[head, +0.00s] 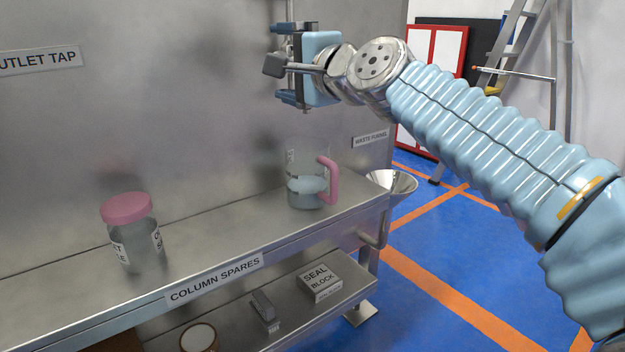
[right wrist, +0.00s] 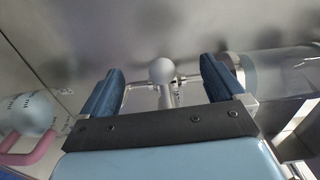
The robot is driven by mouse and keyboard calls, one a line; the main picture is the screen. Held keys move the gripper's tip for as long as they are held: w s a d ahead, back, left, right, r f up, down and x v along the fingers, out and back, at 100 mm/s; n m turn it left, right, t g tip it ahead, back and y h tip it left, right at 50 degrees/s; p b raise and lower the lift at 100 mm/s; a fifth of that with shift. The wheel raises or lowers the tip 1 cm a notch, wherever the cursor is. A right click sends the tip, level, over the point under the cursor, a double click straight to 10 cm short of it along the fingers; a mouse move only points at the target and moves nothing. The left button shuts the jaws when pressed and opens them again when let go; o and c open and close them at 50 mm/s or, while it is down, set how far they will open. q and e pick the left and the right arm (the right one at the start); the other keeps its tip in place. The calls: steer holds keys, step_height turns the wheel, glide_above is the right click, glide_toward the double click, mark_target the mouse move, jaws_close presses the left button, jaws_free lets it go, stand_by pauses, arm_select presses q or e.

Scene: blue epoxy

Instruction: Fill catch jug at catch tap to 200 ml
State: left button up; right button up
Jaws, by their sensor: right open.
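The catch jug (head: 306,168) is clear with a pink handle and stands upright on the steel shelf. Clear liquid fills roughly its lower half; its scale is too small to read. It also shows at the left edge of the right wrist view (right wrist: 28,112). My right gripper (head: 283,63) is open above the jug, near the wall. Its blue fingers (right wrist: 158,85) stand on either side of a grey tap handle (right wrist: 161,70), with visible gaps. The handle also shows in the head view (head: 273,65). I cannot make out the spout or any stream. My left gripper is out of view.
A jar with a pink lid (head: 127,208) stands left on the shelf (head: 225,245). A waste funnel (head: 398,183) is at the shelf's right end. A seal block box (head: 320,281) and a brush-like item (head: 265,308) lie on the lower shelf. A ladder (head: 505,50) stands behind my arm.

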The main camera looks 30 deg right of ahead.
steer(key=shift+s, duration=0.1)
steer(key=s+b, duration=0.2)
steer(key=s, duration=0.4)
steer(key=shift+s+d, duration=0.3)
steer(key=shift+s, duration=0.1)
steer(key=s+d+b, duration=0.1)
steer(key=s, duration=1.2)
steer(key=shift+s, duration=0.4)
steer(key=shift+s, duration=0.1)
